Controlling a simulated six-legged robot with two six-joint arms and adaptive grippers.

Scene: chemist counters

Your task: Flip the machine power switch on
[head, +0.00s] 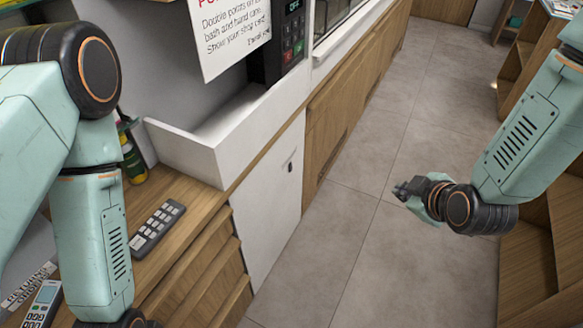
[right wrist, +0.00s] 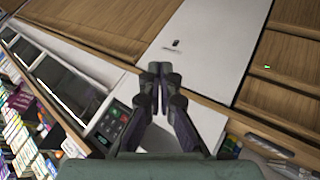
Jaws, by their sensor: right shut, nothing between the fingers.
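A small dark switch (head: 290,162) sits on the white cabinet panel (head: 262,205) below the counter. It also shows in the right wrist view (right wrist: 176,43), with a small printed label beside it. My right gripper (head: 399,189) is shut and empty, out over the floor to the right of the panel and apart from it. In the right wrist view its closed fingertips (right wrist: 160,70) appear just below the switch in the picture. Whether the switch is on or off is too small to tell. My left arm reaches down at the left; its gripper is out of the frame.
A dark keypad unit (head: 288,42) stands above the counter behind a white tray (head: 190,150). A grey remote-like keypad (head: 157,228) and a card terminal (head: 42,303) lie on the wooden counter. Wooden shelves (head: 530,262) stand at the right. The tiled floor (head: 350,240) between is clear.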

